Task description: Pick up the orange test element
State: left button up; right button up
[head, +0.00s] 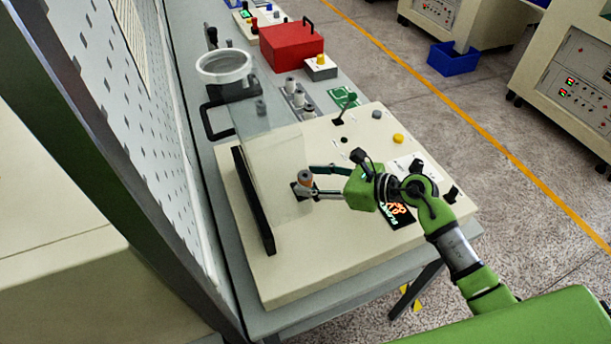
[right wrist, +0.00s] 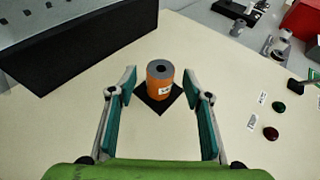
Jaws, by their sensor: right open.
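The orange test element (right wrist: 160,80) is a short upright cylinder with a grey top, a dark hole in it and a small white label. It stands on a black square pad (right wrist: 158,105) on the cream test machine (head: 290,275). In the head view the element (head: 305,178) shows small beside the clear guard. My right gripper (right wrist: 163,95) is open, with its teal-padded fingers on either side of the element and a gap on each side. In the head view my right gripper (head: 311,181) reaches in from the right. My left gripper is not in view.
A clear guard with a black bar (head: 252,200) stands left of the element. A joystick (head: 342,112) and a yellow button (head: 398,138) are on the machine. Several grey cylinders (head: 297,98), a red box (head: 287,47) and a magnifier ring (head: 224,67) stand behind it.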

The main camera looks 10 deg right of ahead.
jog(key=shift+x, duration=1.2)
jog(key=c, duration=1.2)
jog(key=shift+r, duration=0.1)
